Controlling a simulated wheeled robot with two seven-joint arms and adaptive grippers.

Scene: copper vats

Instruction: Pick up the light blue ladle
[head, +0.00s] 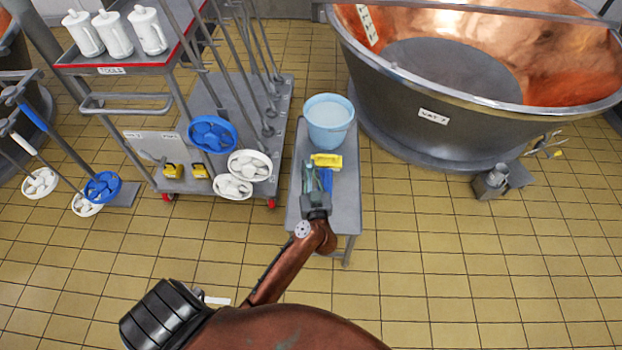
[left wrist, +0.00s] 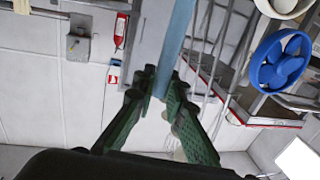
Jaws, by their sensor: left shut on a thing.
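My left gripper (head: 312,180) is over the small grey table, fingers toward the bucket. In the left wrist view its green fingers (left wrist: 168,92) are shut on a long light blue bar, which I take to be the handle of the light blue ladle (left wrist: 178,45). The bar runs up and away from the fingertips. The ladle's bowl cannot be made out in either view. In the head view the gripper hides much of what it holds. My right gripper is not in view.
On the small table (head: 349,190) stand a light blue bucket (head: 328,122), a yellow brush-like thing (head: 326,160) and a darker blue thing (head: 326,180) close beside my gripper. A large copper vat (head: 425,110) is right. A tool trolley (head: 150,68) with hanging tools is left.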

